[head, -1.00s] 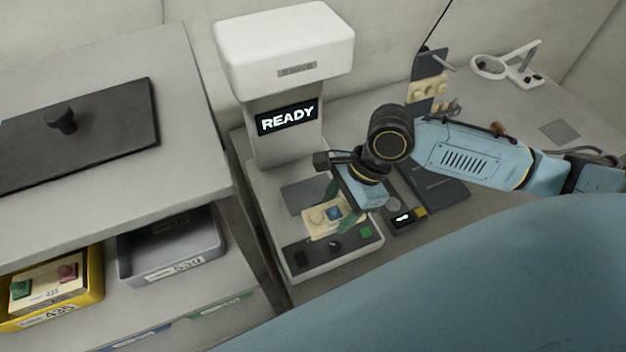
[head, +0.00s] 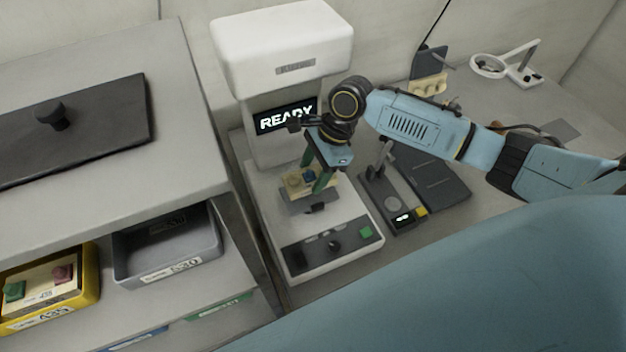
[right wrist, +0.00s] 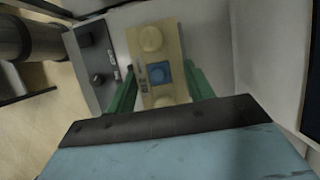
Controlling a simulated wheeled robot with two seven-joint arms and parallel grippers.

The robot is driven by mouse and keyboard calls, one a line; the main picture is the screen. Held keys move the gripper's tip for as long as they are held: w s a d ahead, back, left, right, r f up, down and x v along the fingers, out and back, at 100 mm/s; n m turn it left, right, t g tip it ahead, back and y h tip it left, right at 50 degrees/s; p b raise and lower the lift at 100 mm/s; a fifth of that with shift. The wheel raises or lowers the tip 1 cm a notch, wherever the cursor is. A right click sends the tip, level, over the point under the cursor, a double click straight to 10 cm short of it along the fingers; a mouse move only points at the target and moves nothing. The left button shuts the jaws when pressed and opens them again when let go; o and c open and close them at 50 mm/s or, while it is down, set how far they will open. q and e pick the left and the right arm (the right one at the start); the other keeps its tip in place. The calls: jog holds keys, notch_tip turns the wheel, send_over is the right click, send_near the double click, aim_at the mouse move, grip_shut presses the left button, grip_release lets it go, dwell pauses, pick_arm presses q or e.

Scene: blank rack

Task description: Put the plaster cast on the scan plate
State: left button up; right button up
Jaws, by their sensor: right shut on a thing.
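The plaster cast (head: 295,183) is a beige block with rounded bumps and a blue square on top. My right gripper (head: 314,178) is shut on it, with one green finger on each side. The right wrist view shows the cast (right wrist: 157,45) between the fingers, its bumps and a small dark label facing the camera. In the head view the cast is over the dark grey scan plate (head: 291,199) on the white scanner's base, covering part of the plate. I cannot tell whether cast and plate touch. My left gripper is not in view.
The scanner's head (head: 285,45) overhangs behind, and its screen (head: 283,117) reads READY, partly hidden by my gripper. A control panel (head: 330,246) with a green button is in front. A small dark device (head: 393,205) stands to the right. A shelf with a grey bin (head: 165,250) is left.

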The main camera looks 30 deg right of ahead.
aim_at(316, 176)
notch_tip(316, 176, down, 4)
jog(key=shift+r+b, duration=0.1)
jog(key=shift+b, duration=0.2)
jog(key=shift+w, duration=0.25)
jog(key=o, duration=0.8)
jog(key=shift+f, duration=0.25)
jog(key=p+v, duration=0.1)
jog(key=v, duration=1.1)
jog(key=shift+r, duration=0.15)
